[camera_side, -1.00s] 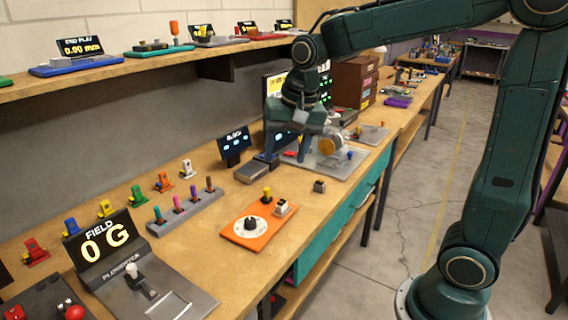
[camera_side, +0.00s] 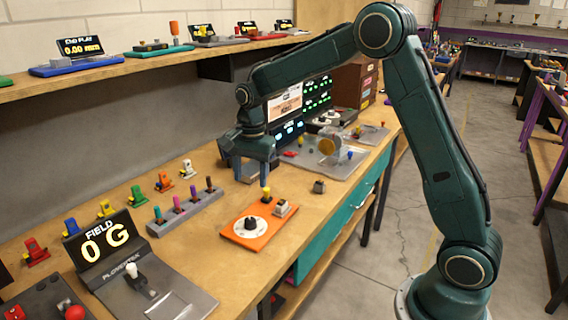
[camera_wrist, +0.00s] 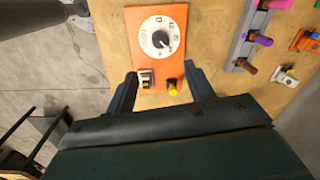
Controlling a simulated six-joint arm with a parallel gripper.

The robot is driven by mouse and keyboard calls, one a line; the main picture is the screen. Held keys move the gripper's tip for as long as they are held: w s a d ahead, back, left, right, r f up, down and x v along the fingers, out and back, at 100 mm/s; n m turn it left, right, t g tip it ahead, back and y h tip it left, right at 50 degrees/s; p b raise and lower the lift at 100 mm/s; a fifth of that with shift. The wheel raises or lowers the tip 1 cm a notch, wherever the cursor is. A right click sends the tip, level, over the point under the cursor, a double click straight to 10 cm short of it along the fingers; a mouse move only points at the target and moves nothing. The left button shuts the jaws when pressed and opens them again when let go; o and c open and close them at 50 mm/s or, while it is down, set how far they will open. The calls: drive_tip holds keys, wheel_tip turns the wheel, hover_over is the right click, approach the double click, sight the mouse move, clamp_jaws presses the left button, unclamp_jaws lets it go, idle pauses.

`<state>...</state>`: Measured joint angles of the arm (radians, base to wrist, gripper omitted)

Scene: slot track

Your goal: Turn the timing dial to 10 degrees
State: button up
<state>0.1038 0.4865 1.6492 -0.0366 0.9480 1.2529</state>
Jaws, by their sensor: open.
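The round white dial with a black knob (camera_side: 251,224) sits on an orange plate (camera_side: 274,226) lying on the bench. In the wrist view the dial (camera_wrist: 159,37) is near the top, with printed marks around its rim. The marks and the knob's exact angle are too small to read surely. My gripper (camera_side: 250,178) is open and empty, pointing down above the bench, behind the orange plate in the side view. In the wrist view my fingers (camera_wrist: 160,70) are spread at either side of the plate's near end, and the dial lies beyond them.
A yellow-topped knob (camera_side: 266,195) and a switch (camera_side: 281,207) stand on the same plate, near my fingers. A grey rack of coloured pegs (camera_side: 184,211) is to the left. A small grey block (camera_side: 319,187) lies to the right. The field display (camera_side: 101,243) stands front left.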

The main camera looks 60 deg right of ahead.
sight(251, 219)
drive_tip(key=f, duration=1.3)
drive_tip(key=shift+w+a+f, duration=0.1)
drive_tip(key=shift+w+f, duration=0.3)
drive_tip(key=c, duration=1)
